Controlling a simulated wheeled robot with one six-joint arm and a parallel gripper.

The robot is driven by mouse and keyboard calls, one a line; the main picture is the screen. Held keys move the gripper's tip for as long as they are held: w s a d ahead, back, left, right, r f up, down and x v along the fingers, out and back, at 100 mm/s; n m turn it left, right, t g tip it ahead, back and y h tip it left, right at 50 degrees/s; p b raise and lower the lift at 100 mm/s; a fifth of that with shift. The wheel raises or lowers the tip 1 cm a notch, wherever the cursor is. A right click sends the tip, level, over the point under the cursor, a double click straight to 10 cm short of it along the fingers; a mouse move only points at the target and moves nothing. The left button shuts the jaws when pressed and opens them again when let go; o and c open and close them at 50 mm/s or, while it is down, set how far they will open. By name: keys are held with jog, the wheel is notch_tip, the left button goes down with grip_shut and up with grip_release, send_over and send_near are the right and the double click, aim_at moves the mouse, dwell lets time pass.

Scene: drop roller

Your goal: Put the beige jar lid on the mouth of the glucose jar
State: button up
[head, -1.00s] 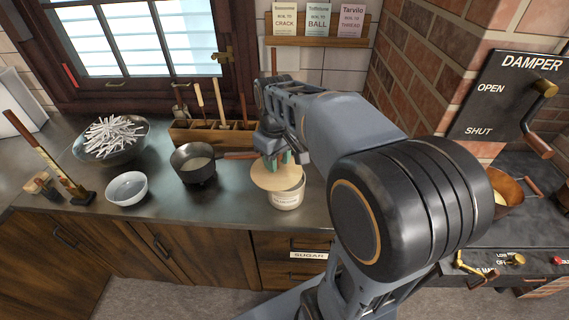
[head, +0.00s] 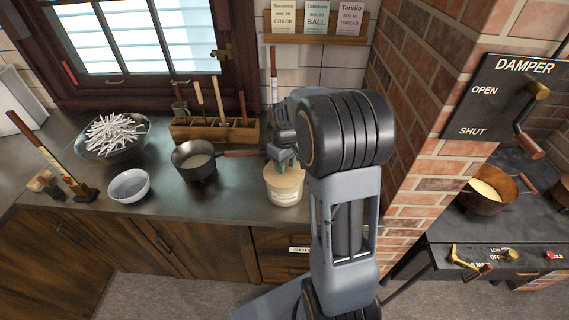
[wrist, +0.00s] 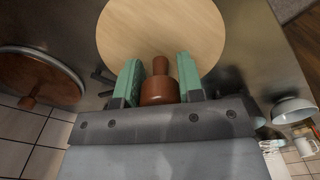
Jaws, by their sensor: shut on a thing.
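The beige jar lid (head: 286,179) is a pale round disc with a brown knob. In the wrist view the lid (wrist: 160,28) lies just past my fingertips, its knob between my two green fingers. My gripper (head: 283,160) is shut on the lid's knob; it also shows in the wrist view (wrist: 160,85). The pale glucose jar (head: 285,197) stands upright on the counter directly below my gripper. The lid covers the jar's mouth in the head view. I cannot tell whether it rests flat or hovers slightly above. The jar is hidden in the wrist view.
A saucepan (head: 196,163) stands left of the jar, its handle reaching toward it. A white bowl (head: 128,186) and a bowl of white sticks (head: 114,137) are further left. A wooden tool rack (head: 213,130) is behind. A brick pillar (head: 430,150) rises at right.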

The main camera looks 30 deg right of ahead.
jog(key=shift+f, duration=0.15)
jog(key=shift+f, duration=0.15)
jog(key=o, duration=0.9)
notch_tip(320, 180, up, 11)
jog(key=shift+r+b, duration=0.2)
jog(key=shift+b, duration=0.1)
jog(key=shift+r, duration=0.35)
jog(key=shift+s+a+f+m+t, duration=0.25)
jog(key=shift+s+a+m+t, duration=0.45)
jog(key=shift+s+a, duration=1.45)
jog(key=shift+s+a+f+m+t, duration=0.25)
jog(key=shift+s+a+m+t, duration=0.45)
jog(key=shift+s, duration=2.5)
jog(key=shift+s+a+f+m+t, duration=0.35)
jog(key=shift+s+a+t, duration=0.45)
jog(key=shift+s+a, duration=1.5)
